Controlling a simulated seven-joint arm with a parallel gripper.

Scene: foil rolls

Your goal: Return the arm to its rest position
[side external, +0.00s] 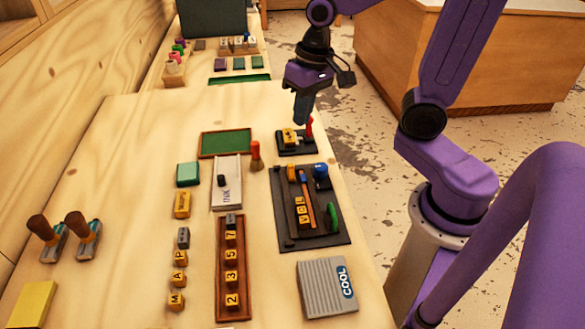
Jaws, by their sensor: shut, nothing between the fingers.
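My arm is purple and rises from its base at the right of the side external view. My gripper (301,108) is dark, points down and is shut with nothing in it. It hangs near the right edge of the table, over or just behind a small dark stand (297,150) with a yellow block and a red upright piece. I cannot tell how far above the stand the fingertips are, or whether they touch the red piece.
The wooden table (130,130) holds a dark tray (326,236) of tools, a brown rack (231,311) of numbered blocks, a grey COOL box (327,288), a green board (226,143) and two brown-handled stamps (62,235). Open floor lies right of the table; a wooden counter (450,60) stands behind.

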